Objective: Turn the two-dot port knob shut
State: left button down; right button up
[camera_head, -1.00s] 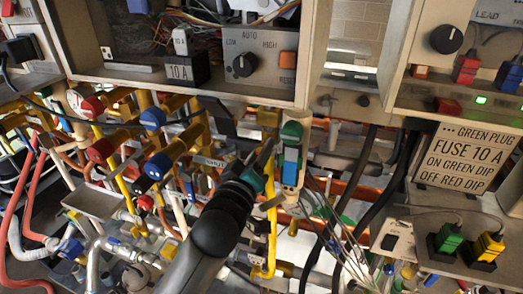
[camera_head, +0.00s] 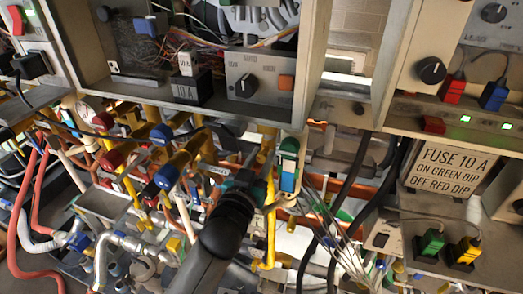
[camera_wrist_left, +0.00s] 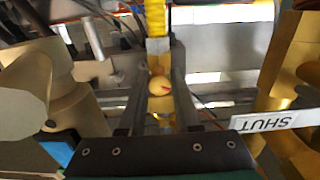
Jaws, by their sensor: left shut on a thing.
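My left gripper (camera_head: 246,182) is among the pipes below the grey control box, its black wrist and arm hiding what lies beneath. No two-dot mark can be made out. A white tag reading SHUT (camera_wrist_left: 271,123) sticks out to the right of the fingers, beside brass pipework. The right gripper is not in view.
Brass valves with red (camera_head: 111,160) and blue (camera_head: 161,134) ends crowd the left. A green-topped valve (camera_head: 289,160) stands close right of my gripper. Black hoses (camera_head: 345,190) and loose wires hang further right. A fuse sign (camera_head: 452,172) is at the right.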

pick_arm(q)
jog(key=m+p, duration=0.1)
jog(key=m, duration=0.2)
jog(key=shift+r+m+p, duration=0.1)
jog(key=shift+m+p, duration=0.2)
jog(key=shift+m, duration=0.1)
jog(key=m+p, duration=0.1)
jog(key=m, duration=0.1)
jog(key=shift+m, duration=0.3)
jog(key=m, duration=0.3)
jog(key=shift+p, duration=0.3)
jog(key=shift+m, duration=1.6)
jog(key=c, duration=0.6)
grip_release()
